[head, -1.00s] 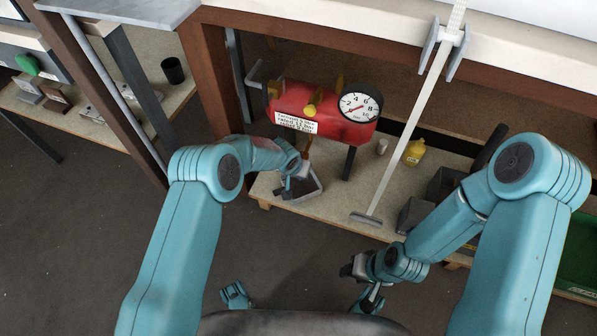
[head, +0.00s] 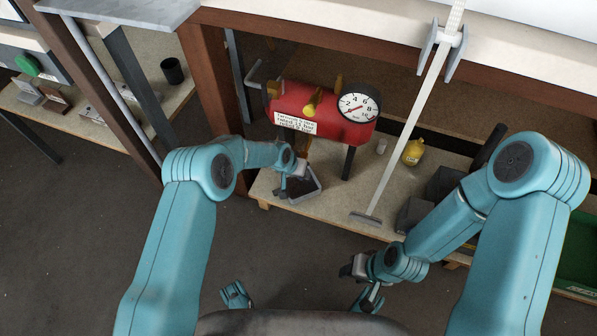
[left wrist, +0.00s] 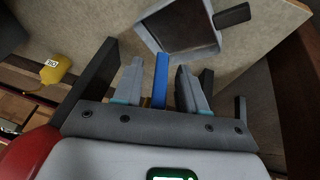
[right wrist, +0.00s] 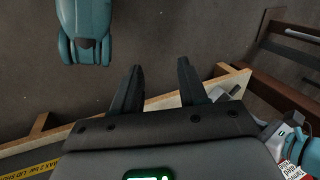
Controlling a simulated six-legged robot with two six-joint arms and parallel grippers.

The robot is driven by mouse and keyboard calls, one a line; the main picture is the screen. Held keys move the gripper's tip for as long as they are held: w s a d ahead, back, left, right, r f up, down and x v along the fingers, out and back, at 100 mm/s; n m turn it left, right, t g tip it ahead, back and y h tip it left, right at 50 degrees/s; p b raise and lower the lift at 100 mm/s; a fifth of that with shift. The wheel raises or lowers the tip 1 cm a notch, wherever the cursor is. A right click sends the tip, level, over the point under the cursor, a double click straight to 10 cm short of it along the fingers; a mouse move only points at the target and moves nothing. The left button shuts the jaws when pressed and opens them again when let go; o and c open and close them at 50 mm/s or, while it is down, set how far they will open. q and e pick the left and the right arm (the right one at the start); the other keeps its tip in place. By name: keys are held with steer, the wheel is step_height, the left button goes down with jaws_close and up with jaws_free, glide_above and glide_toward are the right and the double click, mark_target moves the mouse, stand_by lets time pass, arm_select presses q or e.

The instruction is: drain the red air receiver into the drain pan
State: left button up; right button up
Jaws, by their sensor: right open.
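The red air receiver (head: 330,128) lies on its side on the low shelf's stand, with a round dial gauge (head: 358,107) and a white label on its front. The grey drain pan (head: 316,194) is on the shelf below its left part; it also shows in the left wrist view (left wrist: 150,38). My left gripper (head: 288,186) is below the receiver, over the pan's left side. In the left wrist view its fingers (left wrist: 160,84) are apart, with a blue lever (left wrist: 161,78) between them and gaps on both sides. My right gripper (right wrist: 155,82) is open and empty, in front of the shelf.
A slanted pale bar (head: 408,130) crosses in front of the shelf. Dark bins (head: 442,184) stand farther right. The floor in front is clear.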

arm_select(q)
steer(key=shift+r, duration=0.1)
steer(key=shift+a+r, duration=0.1)
steer(key=shift+r, duration=0.2)
steer(key=p+v, duration=0.6)
steer(key=v, duration=0.9)
steer(key=shift+s+r, duration=0.2)
arm_select(e)
step_height(320, 180, up, 6)
steer(key=s+a, duration=0.1)
steer(key=shift+s+g, duration=0.25)
steer(key=shift+g, duration=0.05)
arm_select(q)
steer(key=shift+a, duration=0.2)
arm_select(e)
steer(key=shift+a+f, duration=0.1)
steer(key=shift+f, duration=0.05)
